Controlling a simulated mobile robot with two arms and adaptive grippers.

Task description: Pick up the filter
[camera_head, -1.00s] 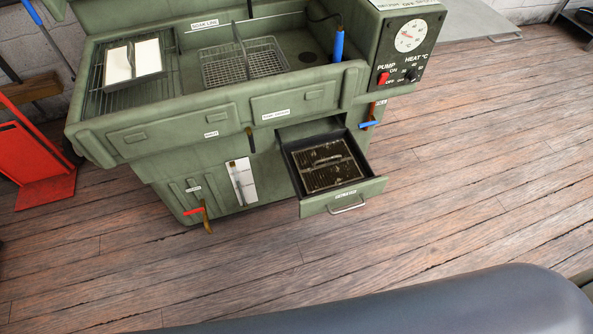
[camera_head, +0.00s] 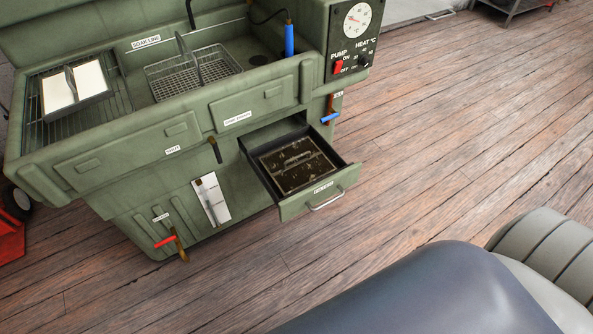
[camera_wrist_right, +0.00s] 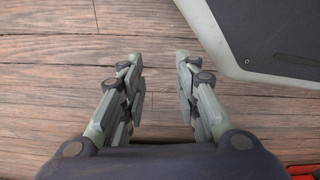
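The filter (camera_head: 297,165) is a dark, dirty flat panel with a raised bar across its top. It lies in the open drawer (camera_head: 318,198) of the green wash cabinet in the head view. My right gripper (camera_wrist_right: 160,72) shows in the right wrist view, with its two fingers apart and nothing between them. It is over the wooden floor, and the filter does not show in that view. Neither gripper shows in the head view, so the left gripper is not seen.
The green cabinet (camera_head: 145,137) has a basin with a wire basket (camera_head: 190,80) and a control box (camera_head: 352,45). A red-handled valve (camera_head: 166,241) and a blue-handled valve (camera_head: 330,117) stick out. Wooden floor (camera_head: 440,150) is clear right of the drawer.

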